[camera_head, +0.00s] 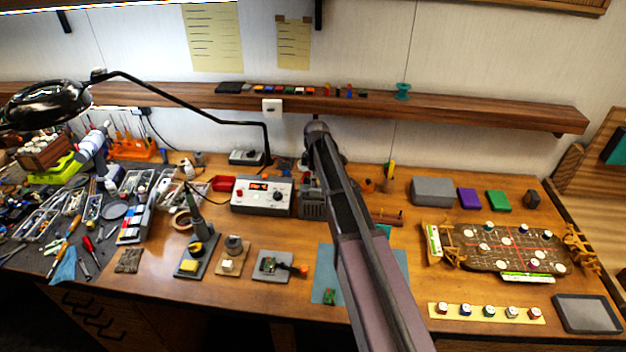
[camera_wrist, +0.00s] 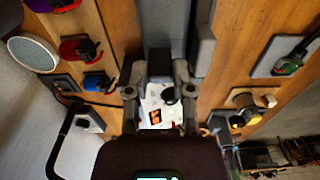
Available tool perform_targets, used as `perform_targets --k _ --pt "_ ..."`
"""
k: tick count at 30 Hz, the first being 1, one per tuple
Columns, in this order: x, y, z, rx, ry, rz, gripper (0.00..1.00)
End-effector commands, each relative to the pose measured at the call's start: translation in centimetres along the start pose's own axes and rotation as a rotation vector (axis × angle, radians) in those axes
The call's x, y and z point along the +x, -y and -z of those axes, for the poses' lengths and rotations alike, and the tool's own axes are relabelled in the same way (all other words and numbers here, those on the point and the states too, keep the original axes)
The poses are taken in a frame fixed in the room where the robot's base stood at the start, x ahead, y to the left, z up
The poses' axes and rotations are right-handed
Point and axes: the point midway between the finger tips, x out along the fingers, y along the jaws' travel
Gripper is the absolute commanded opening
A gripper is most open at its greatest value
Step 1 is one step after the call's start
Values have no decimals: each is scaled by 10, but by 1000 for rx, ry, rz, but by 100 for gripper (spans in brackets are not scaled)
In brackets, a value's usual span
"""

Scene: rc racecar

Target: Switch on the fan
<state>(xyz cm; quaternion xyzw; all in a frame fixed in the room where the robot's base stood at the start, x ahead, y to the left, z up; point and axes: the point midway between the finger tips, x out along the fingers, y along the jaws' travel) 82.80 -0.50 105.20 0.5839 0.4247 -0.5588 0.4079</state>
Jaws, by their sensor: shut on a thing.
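The fan looks to be the dark grey slatted box (camera_head: 312,207) just right of the white control unit, partly hidden behind my arm in the head view. In the wrist view a dark grey block (camera_wrist: 159,62), seemingly the fan, shows between the ends of my gripper's fingers. My gripper (camera_wrist: 159,76) is shut on it, but the exact contact point is unclear. My gripper is hidden in the head view. The fan's switch cannot be made out.
The white control unit (camera_head: 262,196) has a lit red display and also shows below the fingers in the wrist view (camera_wrist: 160,105). A lamp arm (camera_head: 195,108) and a wooden shelf (camera_head: 440,107) stand behind. Small stands (camera_head: 233,256) occupy the front.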

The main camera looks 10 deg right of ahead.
Motion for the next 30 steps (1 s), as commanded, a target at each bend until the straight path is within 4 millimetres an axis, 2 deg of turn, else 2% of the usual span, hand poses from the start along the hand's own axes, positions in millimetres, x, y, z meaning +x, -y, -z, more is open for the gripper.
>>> perform_targets --k 8,30 --pt "1 1 -8 3 -143 1 0" --pt "8 1 -30 0 -715 2 0"
